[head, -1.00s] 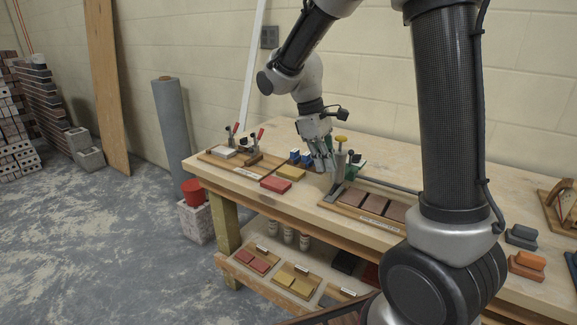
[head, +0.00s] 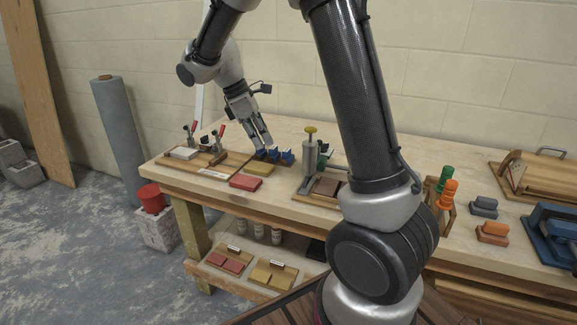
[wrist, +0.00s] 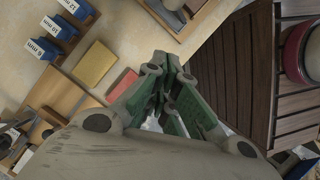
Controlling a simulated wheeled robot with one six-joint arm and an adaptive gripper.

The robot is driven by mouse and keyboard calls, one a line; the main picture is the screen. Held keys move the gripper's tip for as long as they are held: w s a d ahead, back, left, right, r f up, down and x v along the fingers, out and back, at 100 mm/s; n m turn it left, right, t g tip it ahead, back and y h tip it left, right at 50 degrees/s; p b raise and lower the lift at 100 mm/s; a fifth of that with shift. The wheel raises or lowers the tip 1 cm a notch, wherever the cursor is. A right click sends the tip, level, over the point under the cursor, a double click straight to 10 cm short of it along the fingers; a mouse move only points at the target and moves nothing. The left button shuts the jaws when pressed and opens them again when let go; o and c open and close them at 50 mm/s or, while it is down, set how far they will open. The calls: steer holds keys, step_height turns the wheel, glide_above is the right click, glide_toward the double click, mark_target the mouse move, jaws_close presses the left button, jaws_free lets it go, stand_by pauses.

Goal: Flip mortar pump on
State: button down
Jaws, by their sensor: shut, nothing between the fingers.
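A grey upright cylinder with a yellow knob (head: 310,155) stands on the bench in the head view. It may be the mortar pump, but I cannot tell, and no switch is clear on it. My gripper (head: 267,146) points down just left of it, apart from it, close to the blue blocks (head: 283,157). I cannot tell whether it touches them. In the wrist view, the green-padded fingers of my gripper (wrist: 168,85) are together with nothing held.
A yellow block (head: 261,170) and a red block (head: 246,183) lie in front of my gripper. A clamp board (head: 178,163) is at the left. Orange-handled tools (head: 448,195) and a blue tool (head: 555,235) stand at the right. A red bucket (head: 151,196) is off the bench's left end.

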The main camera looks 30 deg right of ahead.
steer(key=x, duration=0.9)
steer(key=shift+s+d+f, duration=0.1)
steer(key=shift+s+f, duration=0.05)
steer(key=d, duration=0.1)
steer(key=s+d, duration=0.1)
steer(key=d, duration=0.1)
steer(key=shift+s+f, duration=0.15)
steer(key=shift+f, duration=0.1)
steer(key=shift+s+d, duration=0.15)
steer(key=shift+d, duration=0.3)
steer(key=shift+s, duration=0.1)
